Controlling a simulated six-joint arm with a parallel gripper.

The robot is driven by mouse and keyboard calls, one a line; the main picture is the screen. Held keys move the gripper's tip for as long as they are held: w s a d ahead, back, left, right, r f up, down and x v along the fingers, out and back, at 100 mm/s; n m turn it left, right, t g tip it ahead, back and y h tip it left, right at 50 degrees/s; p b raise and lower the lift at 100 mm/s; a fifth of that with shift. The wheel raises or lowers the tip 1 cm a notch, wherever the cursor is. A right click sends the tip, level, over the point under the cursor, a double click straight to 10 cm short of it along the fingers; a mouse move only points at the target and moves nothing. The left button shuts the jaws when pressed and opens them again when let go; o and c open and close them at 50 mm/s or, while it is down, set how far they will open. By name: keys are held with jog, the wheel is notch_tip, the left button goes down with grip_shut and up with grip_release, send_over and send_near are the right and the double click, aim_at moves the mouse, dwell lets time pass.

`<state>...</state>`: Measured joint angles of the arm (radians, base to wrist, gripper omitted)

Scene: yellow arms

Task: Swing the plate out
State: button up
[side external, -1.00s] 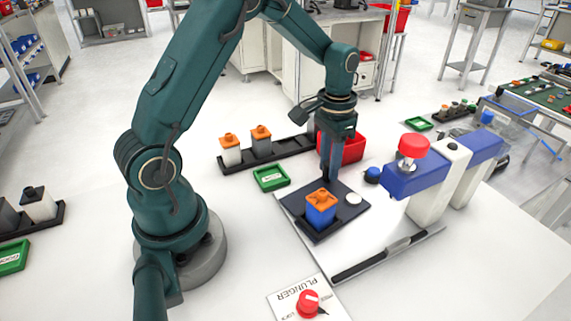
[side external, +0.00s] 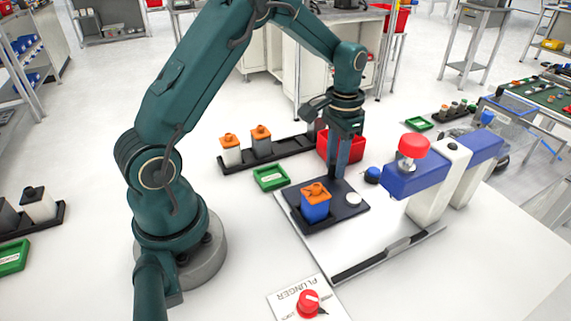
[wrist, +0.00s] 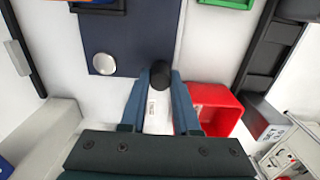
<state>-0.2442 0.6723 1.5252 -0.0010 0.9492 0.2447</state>
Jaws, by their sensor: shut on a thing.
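The dark plate (side external: 338,217) lies over the white base of the machine in the side view. A blue block with an orange top (side external: 316,204) sits on its left part, and a pale round disc (side external: 353,199) on its right part. In the wrist view the plate (wrist: 140,38) shows at the top with a silvery disc (wrist: 103,64). My gripper (side external: 339,175) points down at the plate's far edge. In the wrist view its fingers (wrist: 160,82) are shut on a black round knob (wrist: 161,73) at the plate's edge. The knob is hidden in the side view.
A blue machine head with a red knob (side external: 413,147) stands right of the plate. A red bin (side external: 352,150) is just behind my gripper. A green tray (side external: 270,178) and a black rack (side external: 285,148) with orange-topped blocks lie left. A red plunger knob (side external: 308,303) is in front.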

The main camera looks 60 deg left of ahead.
jog(key=o, duration=0.7)
jog(key=shift+w+a, duration=0.1)
jog(key=shift+r, duration=3.75)
